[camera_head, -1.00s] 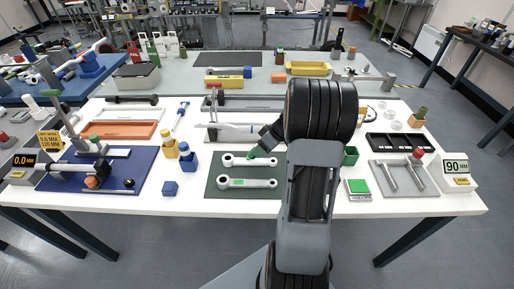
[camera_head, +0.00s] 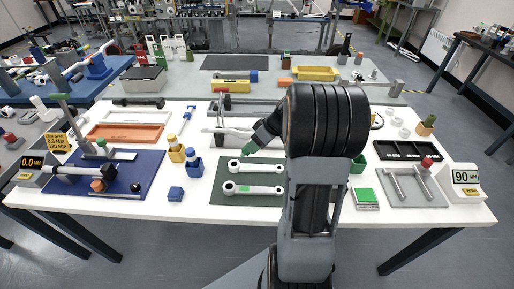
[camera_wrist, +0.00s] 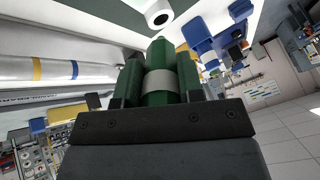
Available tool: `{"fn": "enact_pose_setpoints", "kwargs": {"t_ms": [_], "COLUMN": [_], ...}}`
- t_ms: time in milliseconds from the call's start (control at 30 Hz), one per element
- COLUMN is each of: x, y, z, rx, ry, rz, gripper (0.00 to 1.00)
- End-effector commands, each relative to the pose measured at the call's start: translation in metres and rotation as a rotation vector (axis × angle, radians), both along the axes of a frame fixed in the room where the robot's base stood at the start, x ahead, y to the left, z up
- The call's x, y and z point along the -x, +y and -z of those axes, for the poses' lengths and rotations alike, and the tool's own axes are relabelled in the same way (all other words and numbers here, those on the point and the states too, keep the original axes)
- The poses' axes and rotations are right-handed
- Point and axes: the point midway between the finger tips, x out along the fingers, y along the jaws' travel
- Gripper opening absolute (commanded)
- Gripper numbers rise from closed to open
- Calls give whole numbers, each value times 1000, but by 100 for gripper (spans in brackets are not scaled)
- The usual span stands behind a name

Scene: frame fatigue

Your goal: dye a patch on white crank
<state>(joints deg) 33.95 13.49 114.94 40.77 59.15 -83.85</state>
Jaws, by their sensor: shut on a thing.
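My gripper (camera_head: 262,138) is shut on a green pen-like dye applicator (camera_head: 250,147). In the wrist view the applicator (camera_wrist: 160,75) shows a pale grey band between the jaws. In the head view its tip appears above and apart from the upper white crank (camera_head: 262,168). This crank lies on a dark green mat (camera_head: 222,200), with no clear green patch showing. A lower white crank (camera_head: 262,190) lies nearer on the same mat and bears a green patch (camera_head: 243,189). In the wrist view one white crank end with a hole (camera_wrist: 158,17) shows beyond the applicator. My arm hides the mat's right side.
A green holder (camera_head: 358,164) and a green-topped pad (camera_head: 366,197) are at right. A grey fixture (camera_head: 222,130) stands behind the mat.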

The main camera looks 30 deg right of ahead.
Motion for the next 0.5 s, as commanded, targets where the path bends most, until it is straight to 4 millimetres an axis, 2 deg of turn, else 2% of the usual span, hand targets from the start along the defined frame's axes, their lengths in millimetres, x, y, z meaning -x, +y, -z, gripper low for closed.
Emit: {"fn": "enact_pose_setpoints", "kwargs": {"t_ms": [33,233,500], "x": [0,-1,-1], "y": [1,2,3], "z": [-7,-24,-27], "rx": [1,0,0], "ry": [-1,-1,0], "rz": [-2,-5,-7], "gripper": [11,11,11]}}
